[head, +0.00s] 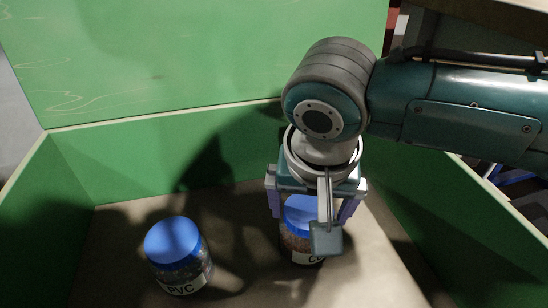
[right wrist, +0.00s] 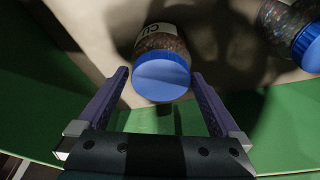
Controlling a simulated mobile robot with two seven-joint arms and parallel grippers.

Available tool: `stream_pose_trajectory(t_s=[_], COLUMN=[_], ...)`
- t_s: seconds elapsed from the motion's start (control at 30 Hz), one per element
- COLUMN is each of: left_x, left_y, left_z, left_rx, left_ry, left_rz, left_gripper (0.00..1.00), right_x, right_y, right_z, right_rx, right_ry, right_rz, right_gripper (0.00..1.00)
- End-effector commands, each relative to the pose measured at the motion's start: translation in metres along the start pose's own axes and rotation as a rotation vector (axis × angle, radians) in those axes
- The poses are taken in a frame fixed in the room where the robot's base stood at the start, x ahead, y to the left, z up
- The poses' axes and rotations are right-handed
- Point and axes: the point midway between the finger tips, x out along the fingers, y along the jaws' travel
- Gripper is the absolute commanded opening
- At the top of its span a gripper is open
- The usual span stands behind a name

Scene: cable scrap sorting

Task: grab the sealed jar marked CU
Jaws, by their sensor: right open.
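The CU jar (head: 303,247) has a blue lid and copper-brown contents, and stands on the floor of the green-walled bin. Part of its label shows in the head view; the gripper hides much of the rest. In the right wrist view the jar (right wrist: 162,70) has its lid toward me, between the finger tips. My right gripper (head: 315,208) is above and around the lid, open, with a finger on each side. In the right wrist view the gripper (right wrist: 160,80) shows gaps beside the lid; contact is not visible. My left gripper is not in view.
A PVC jar (head: 180,262) with a blue lid and dark mixed contents stands to the left, apart from the CU jar; it also shows in the right wrist view (right wrist: 290,25). Green walls (head: 190,150) enclose the back and both sides. Bare floor lies between the jars.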

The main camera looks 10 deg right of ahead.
Motion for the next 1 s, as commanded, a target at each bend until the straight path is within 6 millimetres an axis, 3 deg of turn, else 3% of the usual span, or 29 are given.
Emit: stream_pose_trajectory(t_s=[0.03,0.27,1.0], left_x=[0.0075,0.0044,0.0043], left_y=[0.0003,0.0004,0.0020], left_z=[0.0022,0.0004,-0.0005], left_rx=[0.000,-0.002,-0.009], left_ry=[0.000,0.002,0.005], left_rz=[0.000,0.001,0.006], left_gripper=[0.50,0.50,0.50], right_x=[0.0083,0.0058,0.0064], right_y=[0.0000,-0.0003,0.0001], right_z=[0.0008,0.0000,0.0006], right_rx=[-0.001,-0.001,-0.001], right_ry=[0.001,0.000,-0.001], right_rz=[0.001,-0.001,0.001], right_gripper=[1.00,0.99,0.16])
